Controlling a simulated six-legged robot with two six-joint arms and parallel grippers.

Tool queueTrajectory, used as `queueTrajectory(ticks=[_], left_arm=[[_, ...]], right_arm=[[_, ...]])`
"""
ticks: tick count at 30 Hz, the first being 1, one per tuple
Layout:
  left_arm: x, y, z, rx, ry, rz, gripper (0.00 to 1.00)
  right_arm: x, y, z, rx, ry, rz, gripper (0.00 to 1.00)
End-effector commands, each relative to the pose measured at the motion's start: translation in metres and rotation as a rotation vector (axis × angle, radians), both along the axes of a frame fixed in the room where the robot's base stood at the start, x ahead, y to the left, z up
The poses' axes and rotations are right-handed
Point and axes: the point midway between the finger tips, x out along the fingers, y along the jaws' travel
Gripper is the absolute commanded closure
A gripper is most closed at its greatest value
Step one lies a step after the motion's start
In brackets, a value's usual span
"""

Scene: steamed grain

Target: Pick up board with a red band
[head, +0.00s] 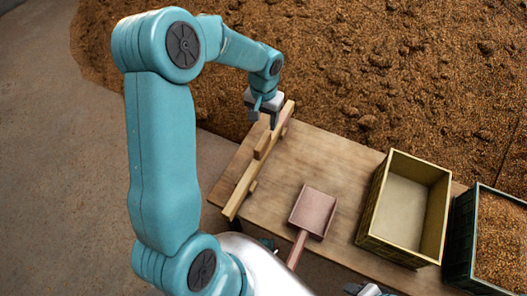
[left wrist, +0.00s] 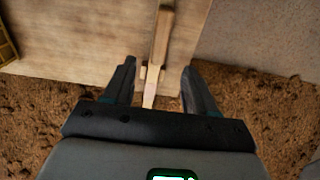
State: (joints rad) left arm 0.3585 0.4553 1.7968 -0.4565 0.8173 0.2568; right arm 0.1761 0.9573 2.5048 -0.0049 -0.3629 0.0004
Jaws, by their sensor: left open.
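A long wooden board (head: 243,188) stands on edge along the left side of the wooden table, with small blocks against it. Its far end looks pinkish, but I cannot clearly make out a red band. My left gripper (head: 263,117) is over that far end. In the left wrist view the left gripper (left wrist: 158,72) is open, and the board (left wrist: 161,35) runs between its two fingers, with a pale pinkish part near the palm. I cannot tell whether either finger touches it. A grey part at the bottom edge of the head view may be my right gripper (head: 369,290); its jaws are unclear.
A pinkish scoop (head: 314,209) lies on the table (head: 337,158). To its right stand an empty yellowish crate (head: 376,205) and a dark green crate (head: 462,235) full of grain. A large brown grain heap (head: 390,70) lies behind the table. Bare floor is at left.

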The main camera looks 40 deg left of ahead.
Motion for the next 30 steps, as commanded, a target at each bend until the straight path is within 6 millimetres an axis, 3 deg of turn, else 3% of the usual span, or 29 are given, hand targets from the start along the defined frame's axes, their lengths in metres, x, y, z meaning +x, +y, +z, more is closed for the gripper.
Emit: queueTrajectory(ticks=[3, 7, 14, 24, 30], left_arm=[[-0.002, -0.001, -0.032, -0.001, 0.004, -0.002, 0.44], [-0.002, 0.0, -0.054, 0.0, 0.001, -0.002, 0.44], [0.0, 0.0, -0.068, -0.001, -0.001, -0.004, 0.44], [-0.003, 0.002, -0.115, 0.0, 0.001, -0.005, 0.44], [-0.003, 0.002, -0.116, 0.001, -0.002, -0.004, 0.44]], right_arm=[[0.0, 0.0, -0.009, 0.0, 0.0, 0.0, 0.57], [0.0, 0.0, -0.013, 0.0, 0.0, 0.0, 0.57], [0.0, 0.0, -0.015, 0.0, 0.0, 0.0, 0.57], [0.0, 0.0, -0.028, 0.0, 0.0, 0.0, 0.57], [0.0, 0.0, -0.027, 0.0, 0.0, 0.0, 0.57]])
